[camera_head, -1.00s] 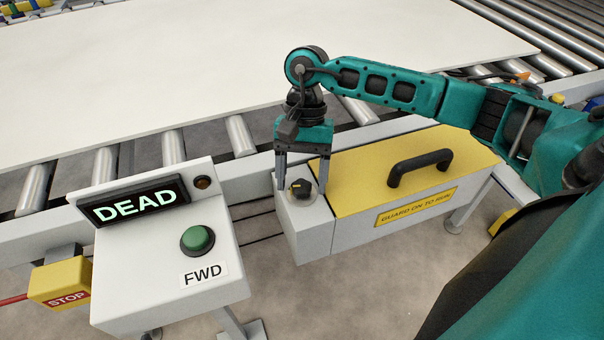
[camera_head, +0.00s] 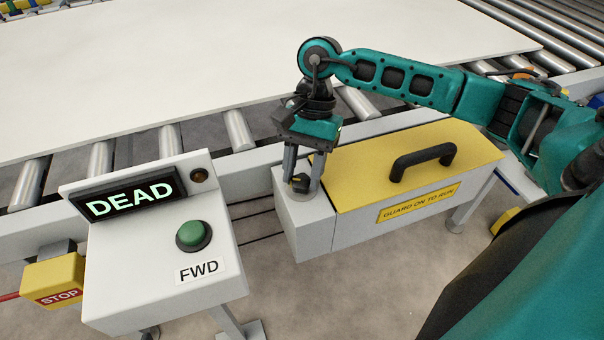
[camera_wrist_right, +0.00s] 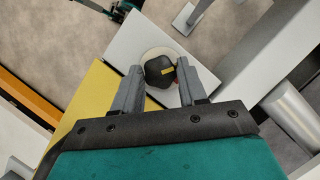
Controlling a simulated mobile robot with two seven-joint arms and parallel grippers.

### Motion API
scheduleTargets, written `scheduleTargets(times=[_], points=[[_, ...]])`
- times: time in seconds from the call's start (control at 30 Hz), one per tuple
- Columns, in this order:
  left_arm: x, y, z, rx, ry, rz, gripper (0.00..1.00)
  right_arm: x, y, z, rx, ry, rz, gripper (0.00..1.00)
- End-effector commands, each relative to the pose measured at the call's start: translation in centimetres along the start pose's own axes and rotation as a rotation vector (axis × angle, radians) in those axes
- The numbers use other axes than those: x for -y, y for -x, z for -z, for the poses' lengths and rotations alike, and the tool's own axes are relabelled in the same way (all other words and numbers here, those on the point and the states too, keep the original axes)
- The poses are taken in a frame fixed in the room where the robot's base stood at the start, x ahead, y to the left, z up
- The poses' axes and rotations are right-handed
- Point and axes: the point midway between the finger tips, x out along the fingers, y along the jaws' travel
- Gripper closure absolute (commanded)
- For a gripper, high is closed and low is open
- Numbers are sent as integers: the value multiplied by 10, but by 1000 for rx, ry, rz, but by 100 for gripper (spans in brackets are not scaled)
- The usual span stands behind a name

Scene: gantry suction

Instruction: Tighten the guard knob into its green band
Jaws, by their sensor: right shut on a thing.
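The guard knob (camera_head: 299,184) is a small black knob on the white block at the left end of the yellow guard (camera_head: 420,185). In the right wrist view the knob (camera_wrist_right: 160,71) has a yellow mark on top and sits on a pale round dial (camera_wrist_right: 152,54). A small orange-red patch shows at its right side; I cannot make out a green band. My right gripper (camera_head: 302,182) points down over the block and is shut on the knob, with its fingers (camera_wrist_right: 161,84) on either side. My left gripper is not in view.
A control box with a DEAD display (camera_head: 130,200), a green FWD button (camera_head: 194,236) and a yellow STOP box (camera_head: 54,281) stands at left. The guard has a black handle (camera_head: 421,163). A large white panel (camera_head: 230,70) lies on the rollers behind.

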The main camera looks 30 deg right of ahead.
Motion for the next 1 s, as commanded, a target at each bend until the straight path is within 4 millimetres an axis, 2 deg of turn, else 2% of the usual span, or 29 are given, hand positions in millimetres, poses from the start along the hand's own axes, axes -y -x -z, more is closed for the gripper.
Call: scheduleTargets(times=[0.2, 0.57, 0.6, 0.83, 1.0], points=[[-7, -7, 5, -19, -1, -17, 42, -2, -1, 1, -2, -161, 68, 89], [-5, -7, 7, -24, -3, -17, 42, -1, 1, 0, -1, -189, 79, 89], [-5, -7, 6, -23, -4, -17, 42, -1, 1, 0, -1, -189, 79, 56], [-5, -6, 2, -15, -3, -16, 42, -1, 0, 0, -1, -187, 78, 34], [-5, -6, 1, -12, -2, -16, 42, -1, 0, 0, 0, -186, 78, 33]])
